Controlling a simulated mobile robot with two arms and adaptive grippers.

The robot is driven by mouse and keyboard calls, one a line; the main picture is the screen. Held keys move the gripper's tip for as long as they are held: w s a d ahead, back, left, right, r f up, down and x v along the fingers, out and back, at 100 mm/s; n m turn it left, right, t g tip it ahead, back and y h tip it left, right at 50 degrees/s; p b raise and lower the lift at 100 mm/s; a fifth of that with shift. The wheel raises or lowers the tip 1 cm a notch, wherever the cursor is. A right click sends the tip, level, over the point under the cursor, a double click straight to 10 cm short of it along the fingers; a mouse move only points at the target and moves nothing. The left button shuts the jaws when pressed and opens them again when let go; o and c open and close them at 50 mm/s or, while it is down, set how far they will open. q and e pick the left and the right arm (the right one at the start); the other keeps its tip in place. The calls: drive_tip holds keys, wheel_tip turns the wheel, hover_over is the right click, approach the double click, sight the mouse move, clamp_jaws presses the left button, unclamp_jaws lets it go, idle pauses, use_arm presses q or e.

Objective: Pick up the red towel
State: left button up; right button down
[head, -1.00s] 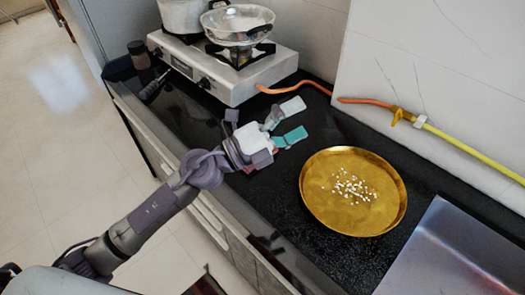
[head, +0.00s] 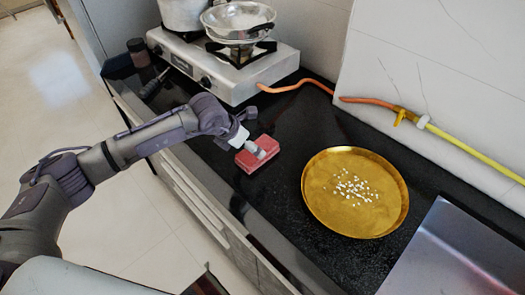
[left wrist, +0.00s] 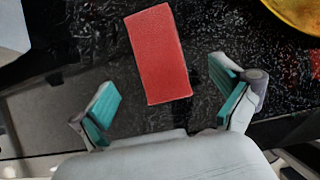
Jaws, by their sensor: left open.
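The red towel (head: 257,154) is a folded, flat block on the black counter, left of the golden plate in the head view. In the left wrist view the red towel (left wrist: 158,54) lies just beyond and between the fingertips. My left gripper (head: 256,149) is above the towel, pointing down, and partly covers it. In the left wrist view my left gripper (left wrist: 165,95) is open, with its teal finger pads spread on either side and nothing between them. My right gripper does not show.
A golden plate (head: 319,205) with white grains stands right of the towel. A gas stove (head: 227,84) with pots is at the back. A metal sink (head: 440,255) is at the lower right. An orange hose (head: 290,87) runs along the wall. The counter's front edge is close to the towel.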

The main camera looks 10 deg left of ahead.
use_arm(q)
drive_tip(key=shift+w+d+f, duration=0.2)
drive_tip(key=shift+w+f, duration=0.05)
drive_tip(key=shift+f, duration=0.35)
drive_tip(key=shift+w+d+f, duration=0.15)
drive_tip(key=shift+w+f, duration=0.05)
drive_tip(key=p+x, duration=0.1)
drive_tip(key=x, duration=0.2)
drive_tip(key=shift+w+d+f, duration=0.2)
drive_tip(key=shift+w, duration=0.05)
drive_tip(key=shift+w+d+f, duration=0.15)
drive_tip(key=shift+w+f, duration=0.05)
drive_tip(key=shift+f, duration=0.25)
drive_tip(key=shift+c, duration=1.2)
drive_tip(key=c, duration=1)
drive_tip(key=shift+r, duration=0.1)
